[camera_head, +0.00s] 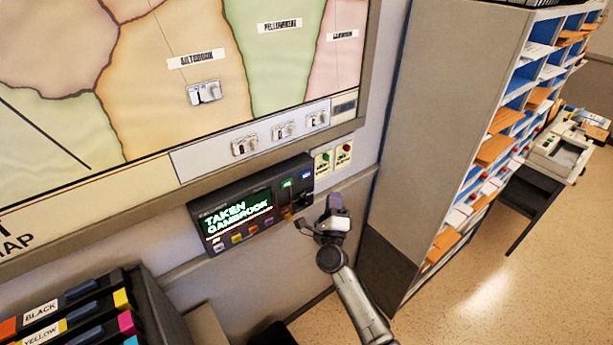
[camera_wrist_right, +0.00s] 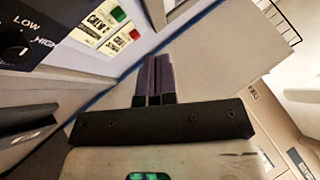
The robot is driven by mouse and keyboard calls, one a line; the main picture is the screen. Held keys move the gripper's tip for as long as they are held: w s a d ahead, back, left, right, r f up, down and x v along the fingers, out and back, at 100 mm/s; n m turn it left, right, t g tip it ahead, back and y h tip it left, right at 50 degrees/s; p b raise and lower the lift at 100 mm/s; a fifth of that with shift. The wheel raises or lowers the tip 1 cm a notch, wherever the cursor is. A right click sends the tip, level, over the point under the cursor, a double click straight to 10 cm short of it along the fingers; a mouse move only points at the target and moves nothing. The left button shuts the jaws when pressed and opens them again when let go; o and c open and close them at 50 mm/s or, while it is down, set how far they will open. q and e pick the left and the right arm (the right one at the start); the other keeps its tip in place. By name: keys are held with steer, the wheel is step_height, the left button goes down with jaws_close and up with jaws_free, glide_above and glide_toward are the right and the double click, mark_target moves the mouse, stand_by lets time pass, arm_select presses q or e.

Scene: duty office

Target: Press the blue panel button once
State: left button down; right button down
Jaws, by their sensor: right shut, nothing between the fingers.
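A dark panel (camera_head: 245,208) is mounted under the wall map, with a lit screen reading "TAKEN GAMBROOK". A small blue square button (camera_head: 305,176) sits at its upper right corner, beside a green one (camera_head: 287,183). My right gripper (camera_head: 336,203) is just right of and below the panel's right end, its fingers shut and empty. It looks apart from the blue button. In the right wrist view the closed fingers (camera_wrist_right: 155,75) point toward the wall, and the blue button cannot be made out. My left gripper is not in view.
A row of small coloured buttons (camera_head: 237,238) lies below the screen. Two small cards (camera_head: 333,160) with green and red buttons are on the wall right of the panel. A grey pigeonhole cabinet (camera_head: 440,110) stands close on the right.

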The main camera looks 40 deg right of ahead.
mark_target(306, 175)
steer(key=w+b, duration=0.5)
steer(key=w, duration=0.3)
steer(key=shift+w+b, duration=0.25)
steer(key=shift+b, duration=0.1)
steer(key=shift+a, duration=0.1)
stand_by(0.8)
stand_by(0.8)
steer(key=shift+w+b, duration=0.4)
steer(key=shift+w, duration=0.05)
